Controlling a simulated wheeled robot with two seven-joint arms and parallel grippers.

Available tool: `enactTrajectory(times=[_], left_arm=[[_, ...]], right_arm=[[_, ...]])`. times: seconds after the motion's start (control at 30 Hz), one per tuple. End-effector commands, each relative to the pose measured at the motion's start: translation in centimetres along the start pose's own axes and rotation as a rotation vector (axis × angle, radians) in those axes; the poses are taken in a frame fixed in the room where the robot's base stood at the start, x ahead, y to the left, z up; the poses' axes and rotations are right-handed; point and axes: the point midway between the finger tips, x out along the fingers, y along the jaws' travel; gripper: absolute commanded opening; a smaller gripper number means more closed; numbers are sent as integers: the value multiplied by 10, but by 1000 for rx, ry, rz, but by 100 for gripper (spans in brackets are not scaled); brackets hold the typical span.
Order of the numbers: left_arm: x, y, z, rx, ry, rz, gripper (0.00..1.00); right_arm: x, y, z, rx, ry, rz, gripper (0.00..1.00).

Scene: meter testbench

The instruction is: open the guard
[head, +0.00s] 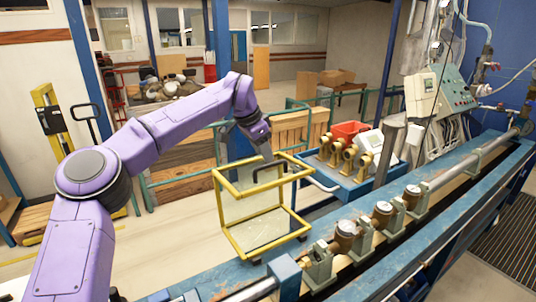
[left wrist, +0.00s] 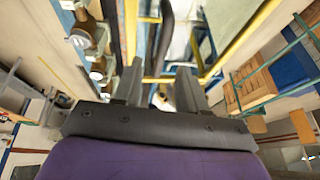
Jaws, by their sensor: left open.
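The guard (head: 219,187) is a yellow frame with clear panels at the far side of the blue bench, left of the row of meters. A dark curved bar, perhaps its handle, shows near its top. My left gripper (head: 264,152) reaches down at the guard's top rear edge. In the left wrist view the two fingers of my left gripper (left wrist: 158,88) are apart, with the yellow frame (left wrist: 243,38) just beyond them. I cannot tell whether they touch it. Nothing shows held between them. My right gripper is out of view.
The blue test bench (head: 440,212) runs diagonally with several brass meters (head: 382,212) on it. A blue cart (head: 345,183) with more meters and a red bin (head: 350,130) stands close behind. A control box (head: 421,95) stands at right. Open floor (head: 165,240) lies left of the guard.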

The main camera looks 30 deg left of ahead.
Motion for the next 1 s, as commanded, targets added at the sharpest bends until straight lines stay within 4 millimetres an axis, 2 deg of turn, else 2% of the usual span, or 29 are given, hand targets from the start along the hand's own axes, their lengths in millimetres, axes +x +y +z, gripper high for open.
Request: enactTrajectory(times=[0.03, 0.2, 0.5, 0.53, 0.63, 0.67, 0.87, 1.0], left_arm=[[8, 0, -1, 2, -4, 3, 41], [32, 0, -1, 1, -3, 2, 41], [40, 1, 0, 2, 0, 1, 41], [40, 1, 0, 3, 0, 1, 38], [40, 1, 0, 3, 0, 0, 5], [39, 1, 0, 3, 0, 1, 0], [41, 2, 0, 6, 0, -2, 0], [46, 14, 0, 22, 2, -31, 0]], right_arm=[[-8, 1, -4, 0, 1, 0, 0], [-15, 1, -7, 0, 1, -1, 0], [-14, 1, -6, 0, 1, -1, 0], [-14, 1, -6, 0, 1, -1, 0], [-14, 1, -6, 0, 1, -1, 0], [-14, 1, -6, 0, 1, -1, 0], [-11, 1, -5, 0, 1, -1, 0], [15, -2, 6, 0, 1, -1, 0]])
